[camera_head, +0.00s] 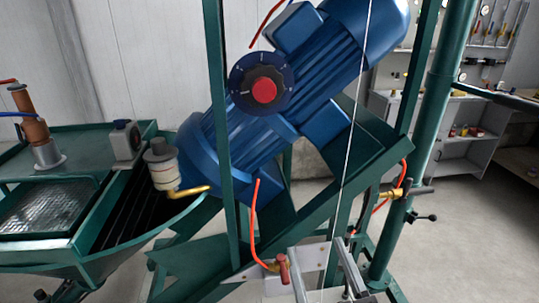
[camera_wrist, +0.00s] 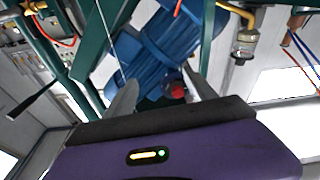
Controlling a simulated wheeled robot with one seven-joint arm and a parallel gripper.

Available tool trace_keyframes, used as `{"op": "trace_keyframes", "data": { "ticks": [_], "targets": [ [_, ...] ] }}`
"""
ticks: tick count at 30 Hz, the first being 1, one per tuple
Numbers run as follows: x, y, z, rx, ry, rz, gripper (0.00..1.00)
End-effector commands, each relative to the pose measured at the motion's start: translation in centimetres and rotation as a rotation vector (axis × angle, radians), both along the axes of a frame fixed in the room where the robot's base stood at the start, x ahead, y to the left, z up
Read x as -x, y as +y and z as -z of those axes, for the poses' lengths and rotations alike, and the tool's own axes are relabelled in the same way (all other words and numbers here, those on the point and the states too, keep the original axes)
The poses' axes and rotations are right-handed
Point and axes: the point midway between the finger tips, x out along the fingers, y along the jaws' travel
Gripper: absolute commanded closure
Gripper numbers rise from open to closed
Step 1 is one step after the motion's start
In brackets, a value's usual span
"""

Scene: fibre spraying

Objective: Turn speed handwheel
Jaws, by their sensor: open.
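The speed handwheel (camera_head: 262,86) is a dark round dial with pale marks and a red centre knob, on the side of the tilted blue motor (camera_head: 325,50). In the wrist view, the handwheel's red knob (camera_wrist: 177,91) shows beyond and between my grey fingers, nearer the right one. My gripper (camera_wrist: 160,72) is open and empty, apart from the handwheel. Its purple housing covers the bottom of the wrist view. The wheel's dark rim is hard to make out there.
A green upright post (camera_head: 218,130) passes just left of the handwheel, and a thin pale cable hangs to its right. A green trough (camera_head: 85,255) stands at left, with a brass fitting (camera_head: 190,190). Grey shelves (camera_head: 465,150) stand behind at right.

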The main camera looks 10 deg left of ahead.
Motion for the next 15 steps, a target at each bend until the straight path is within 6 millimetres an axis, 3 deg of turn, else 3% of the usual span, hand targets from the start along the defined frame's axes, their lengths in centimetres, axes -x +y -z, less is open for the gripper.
{"op": "trace_keyframes", "data": {
  "ticks": [1,9,12,15],
  "targets": [
    [-1.4,1.4,-4.5,0.002,-0.016,-0.010,0.36],
    [-7.4,7.0,-17.5,0.042,0.000,-0.017,0.36],
    [-9.0,8.4,-20.7,0.061,0.034,-0.007,0.36],
    [-10.3,9.1,-22.1,0.085,0.083,0.011,0.36]
  ]
}}
